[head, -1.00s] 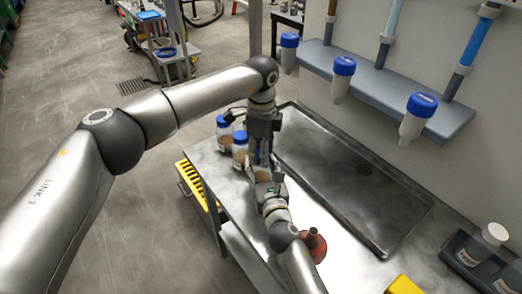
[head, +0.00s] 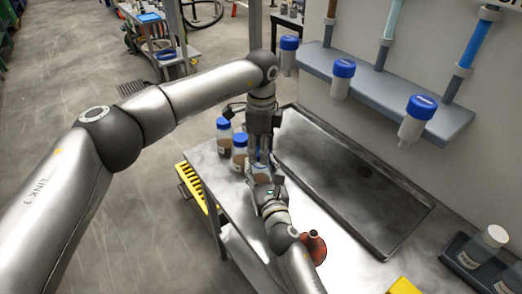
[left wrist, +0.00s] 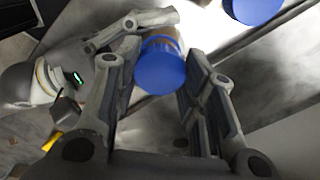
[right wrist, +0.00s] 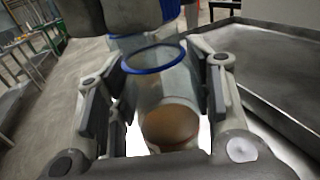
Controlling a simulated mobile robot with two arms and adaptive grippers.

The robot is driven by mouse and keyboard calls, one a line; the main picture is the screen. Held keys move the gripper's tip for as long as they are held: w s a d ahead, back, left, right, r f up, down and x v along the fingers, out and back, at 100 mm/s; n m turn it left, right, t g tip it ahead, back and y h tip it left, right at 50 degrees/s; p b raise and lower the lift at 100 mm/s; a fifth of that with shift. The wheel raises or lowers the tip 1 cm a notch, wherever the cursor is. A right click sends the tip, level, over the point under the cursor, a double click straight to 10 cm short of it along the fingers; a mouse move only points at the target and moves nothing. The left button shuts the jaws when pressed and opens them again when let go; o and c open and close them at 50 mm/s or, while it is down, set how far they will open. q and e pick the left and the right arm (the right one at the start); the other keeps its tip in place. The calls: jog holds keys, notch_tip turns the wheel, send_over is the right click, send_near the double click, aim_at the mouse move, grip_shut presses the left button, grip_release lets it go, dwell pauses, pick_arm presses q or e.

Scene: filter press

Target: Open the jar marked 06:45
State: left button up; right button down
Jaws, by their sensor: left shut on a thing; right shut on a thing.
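My left gripper (head: 262,145) is shut on a blue lid (left wrist: 160,68), which sits between its fingers in the left wrist view. My right gripper (right wrist: 155,100) is shut on a clear jar (right wrist: 170,95) with brown contents. In the right wrist view the jar's mouth looks uncovered, with a blue ring at its rim. Part of a blue piece, seemingly the lid, shows above and apart from it at the top edge. In the head view the left gripper is directly above the right gripper (head: 262,185). The time mark on the jar cannot be read.
Two blue-lidded jars (head: 223,135) (head: 240,152) stand on the bench left of my grippers. A sunken metal tray (head: 350,180) lies to the right. A red funnel-like object (head: 313,247) is near my right arm. Blue-capped containers (head: 342,78) hang along the wall shelf (head: 385,85).

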pick_arm(q)
jog(key=shift+r, duration=0.25)
pick_arm(e)
jog(key=shift+f, duration=0.1)
pick_arm(q)
jog(key=shift+r, duration=2)
pick_arm(e)
jog(key=c, duration=0.6)
grip_release()
